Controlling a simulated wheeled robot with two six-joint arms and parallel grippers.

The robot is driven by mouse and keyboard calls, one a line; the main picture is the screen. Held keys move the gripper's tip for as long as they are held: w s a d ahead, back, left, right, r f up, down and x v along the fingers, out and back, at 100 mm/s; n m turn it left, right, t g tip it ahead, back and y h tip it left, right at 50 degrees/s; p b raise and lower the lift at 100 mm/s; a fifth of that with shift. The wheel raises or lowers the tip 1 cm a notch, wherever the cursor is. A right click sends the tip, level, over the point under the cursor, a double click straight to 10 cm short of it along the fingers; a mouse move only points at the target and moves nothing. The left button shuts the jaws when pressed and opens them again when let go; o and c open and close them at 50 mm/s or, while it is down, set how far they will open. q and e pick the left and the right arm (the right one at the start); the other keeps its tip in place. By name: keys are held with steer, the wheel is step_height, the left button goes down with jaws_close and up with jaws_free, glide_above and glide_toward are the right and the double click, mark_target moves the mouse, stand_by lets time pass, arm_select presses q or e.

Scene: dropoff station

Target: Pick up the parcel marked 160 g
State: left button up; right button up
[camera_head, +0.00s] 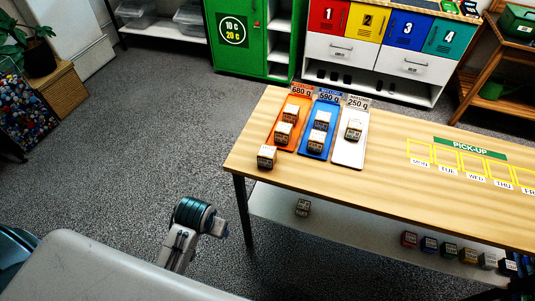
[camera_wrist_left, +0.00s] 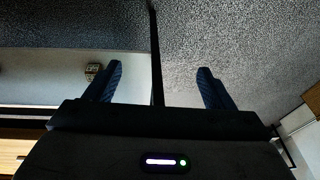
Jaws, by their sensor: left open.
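Several small brown parcels with white labels are in the head view; their marks are too small to read, so I cannot tell which one says 160 g. One loose parcel (camera_head: 267,156) sits on the bare table corner left of the trays. Another parcel (camera_head: 303,207) lies on the lower shelf; a small parcel (camera_wrist_left: 93,71) also shows in the left wrist view, just left of the left finger. Others stand on the orange, blue and white trays. My left gripper (camera_head: 220,229) is beside the table's left end, below its top, open and empty; its spread fingers show in the wrist view (camera_wrist_left: 160,84).
The wooden table (camera_head: 390,190) carries an orange tray (camera_head: 274,137), a blue tray (camera_head: 311,151), a white tray (camera_head: 346,157) and yellow PICK-UP squares. A table leg (camera_head: 243,210) stands close right of my gripper. Several coloured boxes line the white lower shelf (camera_head: 345,228). Floor left is clear.

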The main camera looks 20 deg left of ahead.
arm_select(q)
steer(key=w+d+r+g, duration=0.1)
steer(key=w+d+r, duration=0.15)
steer(key=w, duration=0.75)
steer(key=w+d+r+g, duration=0.1)
steer(key=w+d+r, duration=0.15)
steer(key=w, duration=0.85)
step_height(320, 180, up, 6)
steer(key=r+h, duration=0.1)
glide_above(267, 151)
steer(key=shift+s+a+f+g, duration=0.1)
steer(key=shift+a+f+g, duration=0.05)
steer(key=shift+f+g, duration=0.15)
steer(key=shift+f+p, duration=0.15)
steer(key=shift+p, duration=0.25)
step_height(267, 151, down, 5)
steer(key=shift+r+p, duration=0.2)
steer(key=shift+p, duration=0.45)
steer(key=shift+f+p, duration=0.4)
steer(key=shift+f, duration=0.1)
step_height(267, 151, down, 3)
steer(key=shift+f+p, duration=0.15)
steer(key=shift+p, duration=0.6)
steer(key=shift+f, duration=0.65)
steer(key=c, duration=1.2)
steer(key=shift+o, duration=0.2)
